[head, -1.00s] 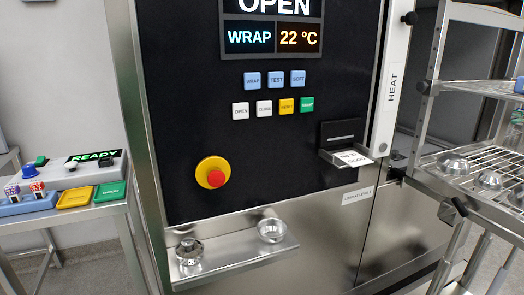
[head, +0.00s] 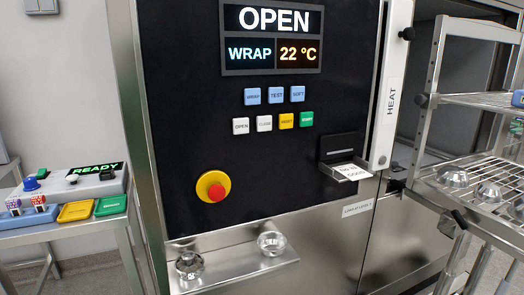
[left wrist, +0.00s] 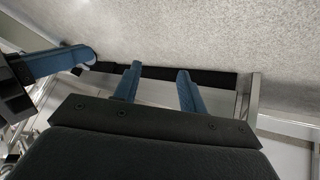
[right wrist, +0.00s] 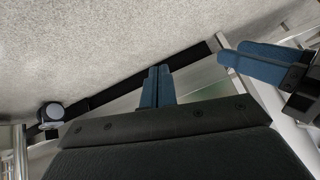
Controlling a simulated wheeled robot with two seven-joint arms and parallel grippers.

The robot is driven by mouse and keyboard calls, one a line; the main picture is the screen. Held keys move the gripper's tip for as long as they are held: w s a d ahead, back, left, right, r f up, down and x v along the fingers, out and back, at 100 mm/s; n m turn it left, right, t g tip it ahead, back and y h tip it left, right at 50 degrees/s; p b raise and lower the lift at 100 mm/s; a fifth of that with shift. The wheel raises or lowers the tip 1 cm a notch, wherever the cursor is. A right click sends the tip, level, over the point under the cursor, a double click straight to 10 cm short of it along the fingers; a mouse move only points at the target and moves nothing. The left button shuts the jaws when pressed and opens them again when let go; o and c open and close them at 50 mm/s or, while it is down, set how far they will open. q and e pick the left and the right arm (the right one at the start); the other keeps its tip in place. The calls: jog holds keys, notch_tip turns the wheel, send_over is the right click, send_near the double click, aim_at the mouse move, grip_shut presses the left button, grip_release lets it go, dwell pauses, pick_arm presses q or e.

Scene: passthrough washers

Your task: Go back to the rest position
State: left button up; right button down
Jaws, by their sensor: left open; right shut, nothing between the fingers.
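My left gripper (left wrist: 157,88) is open and empty in the left wrist view, its two blue fingers apart above the floor. My right gripper (right wrist: 158,85) is shut with nothing in it in the right wrist view, its blue fingers together. Blue fingers of the other gripper also show at the left edge of the left wrist view and at the right edge of the right wrist view. Neither gripper shows in the head view.
The washer's black panel (head: 262,165) stands ahead, its display (head: 272,38) reading OPEN, WRAP, 22 °C. A steel shelf (head: 235,262) below holds two metal cups. A side table with a READY box (head: 95,170) is at left. A wire rack (head: 490,208) with metal bowls is at right.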

pick_arm(q)
jog(key=s+a+r+g+p, duration=0.1)
jog(key=r+p, duration=0.4)
jog(key=r, duration=0.8)
jog(key=s+a+r+g+y+p, duration=0.1)
jog(key=a+r+p, duration=0.3)
jog(key=r, duration=0.9)
jog(key=s+a+r+g+y+p, duration=0.1)
jog(key=r+p, duration=0.5)
jog(key=r, duration=0.7)
jog(key=shift+a+g, duration=0.8)
pick_arm(e)
jog(key=s+d+r+g+h, duration=0.1)
jog(key=d+r+g, duration=0.1)
jog(key=r, duration=1.7)
jog(key=s+d+r+g+h, duration=0.1)
jog(key=d+r, duration=0.4)
jog(key=r, duration=1.5)
jog(key=shift+s+d+g, duration=0.3)
jog(key=shift+s+g, duration=0.25)
jog(key=shift+g, duration=0.25)
pick_arm(q)
jog(key=shift+r, duration=0.1)
